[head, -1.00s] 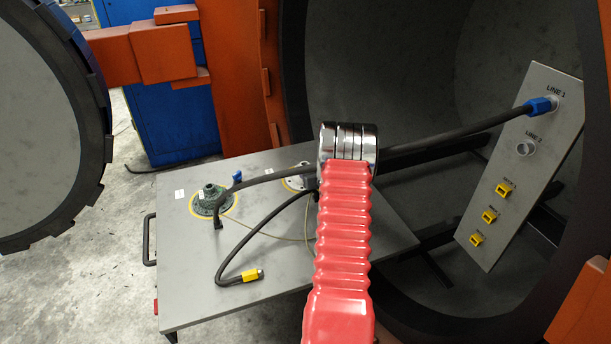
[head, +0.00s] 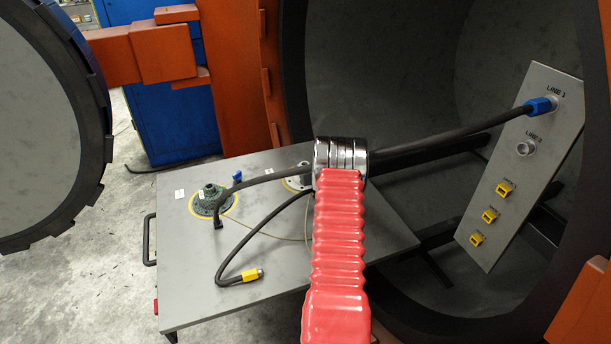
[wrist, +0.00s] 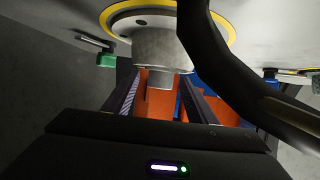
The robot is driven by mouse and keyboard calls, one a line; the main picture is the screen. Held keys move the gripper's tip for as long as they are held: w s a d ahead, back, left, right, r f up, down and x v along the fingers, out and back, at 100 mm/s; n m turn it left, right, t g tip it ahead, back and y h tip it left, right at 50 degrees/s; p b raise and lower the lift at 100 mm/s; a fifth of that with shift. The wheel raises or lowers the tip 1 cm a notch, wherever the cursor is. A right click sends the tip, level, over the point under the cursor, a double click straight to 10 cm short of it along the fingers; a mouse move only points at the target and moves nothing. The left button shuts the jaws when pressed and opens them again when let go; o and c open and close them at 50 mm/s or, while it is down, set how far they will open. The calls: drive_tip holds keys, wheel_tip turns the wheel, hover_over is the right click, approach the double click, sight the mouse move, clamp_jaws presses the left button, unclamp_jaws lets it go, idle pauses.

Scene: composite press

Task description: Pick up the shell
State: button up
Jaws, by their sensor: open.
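Two round parts stand on yellow rings on the grey table (head: 190,300) in the head view. One is a green flanged part (head: 210,197). The other is a pale grey flanged part (head: 298,182), partly hidden behind my arm. No label tells which is the shell. In the wrist view, the grey part (wrist: 163,48) fills the upper middle, with a stepped cylindrical end pointing toward my gripper (wrist: 163,88). My gripper is open, one finger either side of this end. I cannot tell whether they touch. My gripper is hidden in the head view.
A black hose (head: 430,138) runs from the table behind my arm to a blue connector (head: 538,106) on the panel; a dark hose (wrist: 240,85) crosses close right in the wrist view. A loose hose with a yellow end (head: 250,275) lies left of my arm.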

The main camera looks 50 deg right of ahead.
drive_tip(key=shift+c, duration=0.2)
idle(0.3)
clamp_jaws()
idle(0.4)
